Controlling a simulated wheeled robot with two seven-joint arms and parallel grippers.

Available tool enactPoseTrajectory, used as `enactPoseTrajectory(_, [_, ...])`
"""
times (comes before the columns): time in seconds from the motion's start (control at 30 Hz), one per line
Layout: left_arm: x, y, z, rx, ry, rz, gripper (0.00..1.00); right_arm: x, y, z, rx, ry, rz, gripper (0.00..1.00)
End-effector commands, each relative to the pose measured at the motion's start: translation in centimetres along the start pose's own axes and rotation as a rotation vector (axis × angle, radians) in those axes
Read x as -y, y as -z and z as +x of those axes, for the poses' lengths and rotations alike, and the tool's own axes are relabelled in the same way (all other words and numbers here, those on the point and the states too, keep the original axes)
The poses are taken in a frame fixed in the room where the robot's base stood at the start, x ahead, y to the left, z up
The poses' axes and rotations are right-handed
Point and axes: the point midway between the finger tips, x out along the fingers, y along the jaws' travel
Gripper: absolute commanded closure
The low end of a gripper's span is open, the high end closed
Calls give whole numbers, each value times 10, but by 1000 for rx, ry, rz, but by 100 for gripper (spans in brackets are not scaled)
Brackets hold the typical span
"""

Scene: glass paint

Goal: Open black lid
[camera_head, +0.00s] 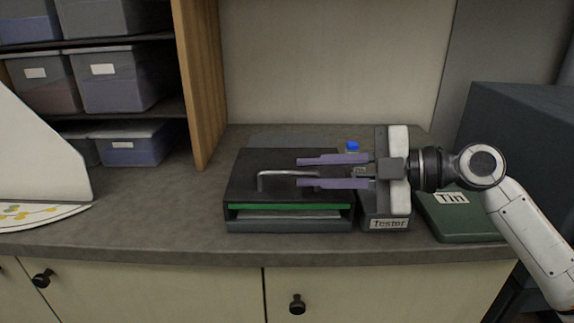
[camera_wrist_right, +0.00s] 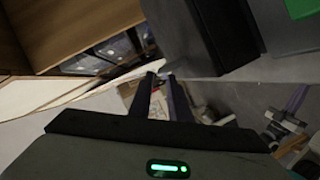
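The black lid (camera_head: 245,180) covers a low dark box on the counter, with a thin metal bar handle (camera_head: 275,173) on top. A green strip (camera_head: 290,207) shows along the box's front, under the lid. My right gripper (camera_head: 298,171) comes in from the right, its two purple fingers level and apart, with a visible gap. In the head view the handle's right end lies in line with this gap. I cannot tell how high the fingers are above the lid. The fingers also show in the wrist view (camera_wrist_right: 160,85), where the handle is not visible. My left gripper is not in view.
A "Tester" device (camera_head: 389,224) stands right of the box, partly behind my gripper. A green "Tin" case (camera_head: 450,222) lies further right, beside a large dark box (camera_head: 525,125). A small blue item (camera_head: 352,146) is behind the fingers. The counter left of the box (camera_head: 160,205) is clear.

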Motion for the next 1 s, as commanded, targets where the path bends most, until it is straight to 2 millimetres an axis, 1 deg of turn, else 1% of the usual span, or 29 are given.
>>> enactPoseTrajectory(0.03, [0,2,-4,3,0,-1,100,-2,2,10,-2,1,2,83])
enactPoseTrajectory(0.13, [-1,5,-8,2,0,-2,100,-2,1,27,-1,1,2,83])
enactPoseTrajectory(0.2, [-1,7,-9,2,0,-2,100,-2,1,37,-1,0,2,83])
enactPoseTrajectory(0.33, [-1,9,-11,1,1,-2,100,-1,0,48,0,-1,1,83])
enactPoseTrajectory(0.47, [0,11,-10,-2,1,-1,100,0,-1,53,2,0,1,83])
enactPoseTrajectory(0.67, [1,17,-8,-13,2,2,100,0,-1,53,2,0,1,83])
enactPoseTrajectory(0.8, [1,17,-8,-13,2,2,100,0,-1,53,2,0,1,100])
enactPoseTrajectory(1.0, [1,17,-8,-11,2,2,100,0,-1,53,2,0,2,100])
